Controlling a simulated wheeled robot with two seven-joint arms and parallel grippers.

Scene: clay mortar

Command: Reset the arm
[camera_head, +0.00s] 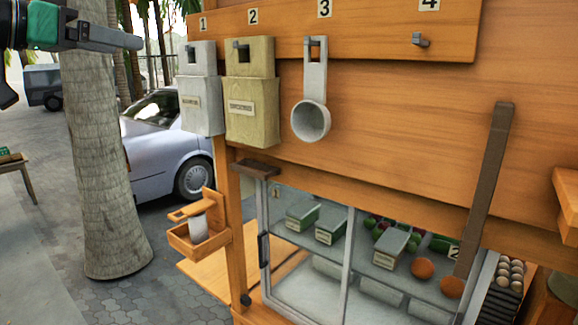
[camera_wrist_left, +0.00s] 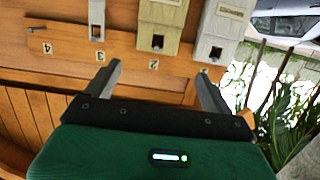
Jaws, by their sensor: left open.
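My left gripper (camera_head: 125,39) is at the top left of the head view, with a green body and grey fingers, left of the wooden stall. In the left wrist view its two fingers (camera_wrist_left: 159,68) are spread apart with nothing between them. The stall's hook board (camera_head: 370,35) carries the numbers 1 to 4. A whitish holder (camera_head: 203,100) hangs at 1, a tan holder (camera_head: 252,105) at 2 and a grey ladle (camera_head: 311,120) at 3. The hook (camera_head: 420,40) at 4 is bare. My right gripper is not in view.
A glass display case (camera_head: 330,260) with several trays and produce stands below the board. A dark wooden bar (camera_head: 486,190) leans in front at the right. A small wooden shelf (camera_head: 197,238) sticks out at the left. A tree trunk (camera_head: 100,150) and a parked car (camera_head: 165,150) stand behind.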

